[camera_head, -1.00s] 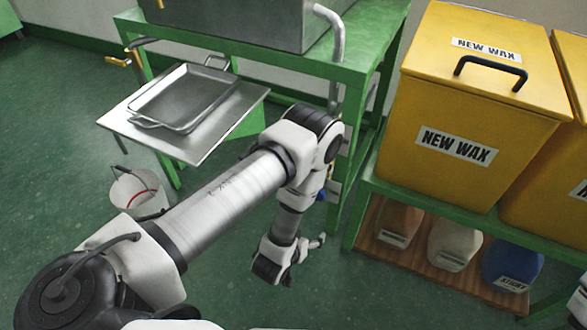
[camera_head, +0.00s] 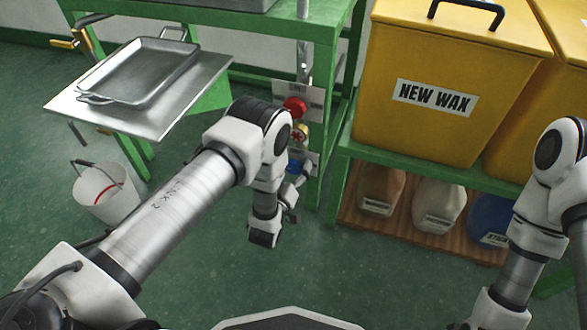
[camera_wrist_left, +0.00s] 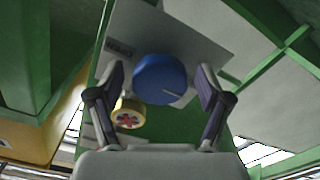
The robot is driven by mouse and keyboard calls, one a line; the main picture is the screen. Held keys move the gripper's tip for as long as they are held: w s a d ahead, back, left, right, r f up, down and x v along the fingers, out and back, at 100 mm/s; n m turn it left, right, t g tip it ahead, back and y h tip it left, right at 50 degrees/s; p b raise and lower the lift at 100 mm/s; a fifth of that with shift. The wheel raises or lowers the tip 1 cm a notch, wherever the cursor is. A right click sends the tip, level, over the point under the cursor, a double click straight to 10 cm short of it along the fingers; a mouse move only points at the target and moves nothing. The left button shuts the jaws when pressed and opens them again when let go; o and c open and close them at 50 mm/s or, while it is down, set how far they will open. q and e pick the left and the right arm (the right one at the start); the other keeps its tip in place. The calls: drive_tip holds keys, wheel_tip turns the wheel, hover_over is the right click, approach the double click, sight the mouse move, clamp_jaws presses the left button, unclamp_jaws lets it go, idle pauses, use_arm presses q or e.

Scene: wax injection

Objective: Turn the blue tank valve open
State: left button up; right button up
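The blue tank valve (camera_wrist_left: 160,78) is a round knob on a pale plate. In the left wrist view it shows between the two fingers of my left gripper (camera_wrist_left: 160,90). The fingers are open, one on each side, with gaps to the knob. In the head view the blue valve (camera_head: 293,167) is partly hidden by my left gripper (camera_head: 291,203), which is small beside the green stand's leg. My right arm enters at the right of the head view, but its gripper fingers do not show.
A red valve (camera_head: 295,107) and a yellow valve with a red centre (camera_head: 299,133) sit above the blue one; the yellow valve also shows in the wrist view (camera_wrist_left: 128,113). Yellow wax bins (camera_head: 430,100) stand on a green rack to the right. A white bucket (camera_head: 105,195) stands on the floor at left.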

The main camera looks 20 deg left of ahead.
use_arm(q)
drive_tip(key=c, duration=1.1)
